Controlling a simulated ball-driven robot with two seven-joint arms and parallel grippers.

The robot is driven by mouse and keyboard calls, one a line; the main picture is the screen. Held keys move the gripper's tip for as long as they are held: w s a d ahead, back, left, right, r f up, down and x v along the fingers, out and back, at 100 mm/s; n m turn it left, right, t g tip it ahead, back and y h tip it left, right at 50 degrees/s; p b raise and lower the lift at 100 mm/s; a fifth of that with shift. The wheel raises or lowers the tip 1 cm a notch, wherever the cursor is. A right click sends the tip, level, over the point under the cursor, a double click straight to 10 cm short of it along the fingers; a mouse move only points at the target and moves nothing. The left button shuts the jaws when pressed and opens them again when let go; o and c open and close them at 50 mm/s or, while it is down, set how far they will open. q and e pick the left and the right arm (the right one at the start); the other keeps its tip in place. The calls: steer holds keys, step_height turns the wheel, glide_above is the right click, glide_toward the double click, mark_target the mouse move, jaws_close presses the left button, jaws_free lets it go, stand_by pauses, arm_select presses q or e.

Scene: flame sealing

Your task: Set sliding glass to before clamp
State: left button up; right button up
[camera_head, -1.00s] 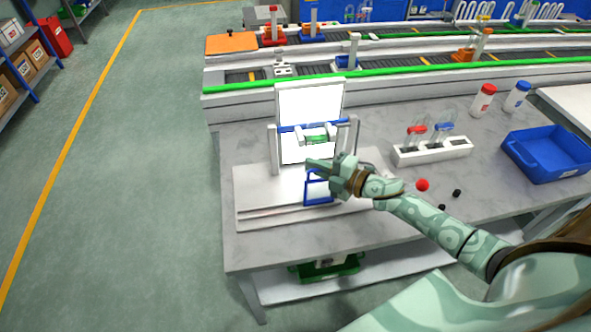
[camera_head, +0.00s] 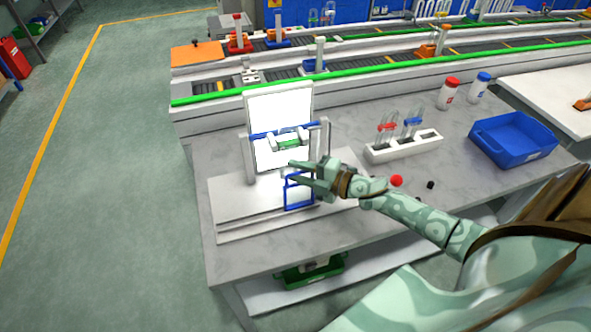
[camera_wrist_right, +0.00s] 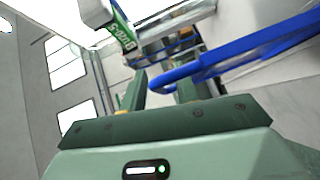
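The sliding glass is a small blue-framed pane (camera_head: 299,192) standing upright on the white base, in front of the clamp. The clamp (camera_head: 288,142) is white with a green middle, between two grey posts; a green-labelled part of it (camera_wrist_right: 121,32) shows at the top of the right wrist view. My right gripper (camera_head: 300,170) is at the frame's upper edge. In the right wrist view its fingers (camera_wrist_right: 160,94) are apart, and the blue frame (camera_wrist_right: 245,50) reaches into the space between them; contact cannot be told. My left gripper is not in view.
A bright white panel (camera_head: 280,105) stands behind the clamp. A white rack (camera_head: 404,147) with tubes, a blue bin (camera_head: 512,139), a red ball (camera_head: 396,180) and a black piece (camera_head: 430,185) are to the right. A conveyor runs behind the table.

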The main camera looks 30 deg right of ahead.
steer(key=v, duration=0.6)
steer(key=shift+s+d, duration=0.2)
